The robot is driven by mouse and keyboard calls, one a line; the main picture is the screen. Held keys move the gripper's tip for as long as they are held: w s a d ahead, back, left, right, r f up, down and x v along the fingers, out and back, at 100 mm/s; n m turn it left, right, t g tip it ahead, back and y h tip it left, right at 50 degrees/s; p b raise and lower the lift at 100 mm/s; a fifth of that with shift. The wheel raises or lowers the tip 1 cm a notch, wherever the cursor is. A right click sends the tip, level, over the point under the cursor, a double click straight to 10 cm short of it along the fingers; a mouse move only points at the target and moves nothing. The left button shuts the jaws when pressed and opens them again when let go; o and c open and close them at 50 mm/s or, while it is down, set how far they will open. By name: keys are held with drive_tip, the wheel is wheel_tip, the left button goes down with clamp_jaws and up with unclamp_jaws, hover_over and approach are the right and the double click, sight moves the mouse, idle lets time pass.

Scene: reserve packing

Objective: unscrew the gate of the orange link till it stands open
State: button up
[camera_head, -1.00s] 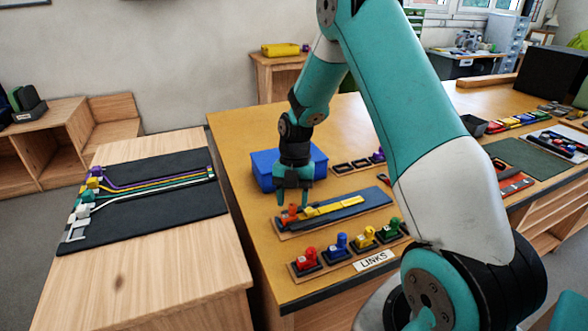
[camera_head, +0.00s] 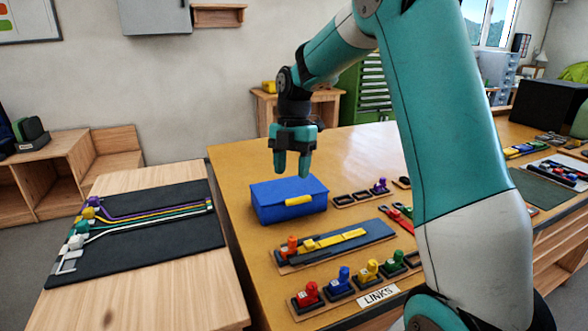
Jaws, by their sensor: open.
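The orange link (camera_head: 291,244) stands at the left end of a board with a blue-grey strip (camera_head: 345,241) and a yellow piece (camera_head: 342,238). It is small here, and I cannot tell whether its gate is open or closed. My gripper (camera_head: 292,172) points down with its two fingers apart. It is empty, in the air in front of the wall and above the blue box, apart from the orange link.
A closed blue box (camera_head: 288,201) with a yellow latch stands behind the orange link. Red (camera_head: 309,293), blue (camera_head: 341,280), yellow (camera_head: 368,270) and green links (camera_head: 394,260) stand in a row in front, by the LINKS label (camera_head: 378,295). A black mat with coloured straps (camera_head: 140,240) lies on the left table.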

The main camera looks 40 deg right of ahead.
sight(293, 238)
drive_tip(key=s+f+m, duration=0.1)
drive_tip(key=f+m, duration=0.1)
drive_tip(key=f, duration=0.3)
drive_tip(key=a+f+m+t+h+p, duration=0.1)
drive_tip(key=f+m, duration=0.2)
drive_tip(key=f, duration=0.3)
drive_tip(key=s+a+f+m, duration=0.1)
drive_tip(key=f+m, duration=0.2)
drive_tip(key=f, duration=0.3)
drive_tip(key=shift+s+h+p, duration=0.3)
drive_tip(key=shift+s+p, duration=0.05)
